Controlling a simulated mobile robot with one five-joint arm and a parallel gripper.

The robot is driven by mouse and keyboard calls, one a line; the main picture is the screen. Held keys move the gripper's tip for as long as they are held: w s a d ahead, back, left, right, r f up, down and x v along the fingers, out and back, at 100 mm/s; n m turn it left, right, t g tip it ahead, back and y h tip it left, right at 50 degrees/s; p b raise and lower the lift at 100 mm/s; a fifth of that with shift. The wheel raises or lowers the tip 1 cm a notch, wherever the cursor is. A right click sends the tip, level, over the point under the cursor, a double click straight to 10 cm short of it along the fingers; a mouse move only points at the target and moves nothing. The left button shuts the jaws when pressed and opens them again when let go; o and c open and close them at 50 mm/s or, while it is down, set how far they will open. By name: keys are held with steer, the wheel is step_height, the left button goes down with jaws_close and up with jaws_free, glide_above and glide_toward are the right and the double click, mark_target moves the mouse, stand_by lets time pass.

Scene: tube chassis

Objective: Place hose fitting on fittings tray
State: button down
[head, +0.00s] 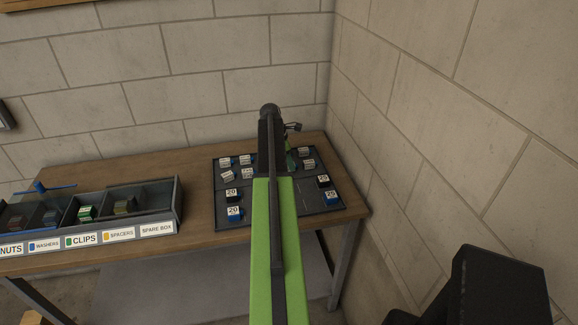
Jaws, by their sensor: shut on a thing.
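The fittings tray (328,209) is a dark, flat, divided board on the right end of the wooden bench. Several small white-labelled fittings stand on it, some dark and some blue, such as a blue one (234,213) at the front left. My green arm reaches across the middle of the tray and hides part of it. My gripper (293,127) shows only in small part, beyond the arm near the tray's back edge. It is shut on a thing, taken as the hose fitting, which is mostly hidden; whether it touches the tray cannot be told.
A long bin box (178,205) with labelled compartments for nuts, washers, clips, spacers and spare parts stands left of the tray. A blue tool (45,187) lies across its back. Block walls close in behind and right of the bench (195,238). Bare wood lies between box and tray.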

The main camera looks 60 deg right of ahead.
steer(key=shift+f, duration=0.2)
steer(key=c, duration=1.1)
jaws_free()
steer(key=shift+r, duration=0.1)
steer(key=shift+c, duration=0.2)
steer(key=p+v, duration=1.1)
steer(key=v, duration=0.1)
steer(key=shift+r+p, duration=0.15)
steer(key=shift+p, duration=0.2)
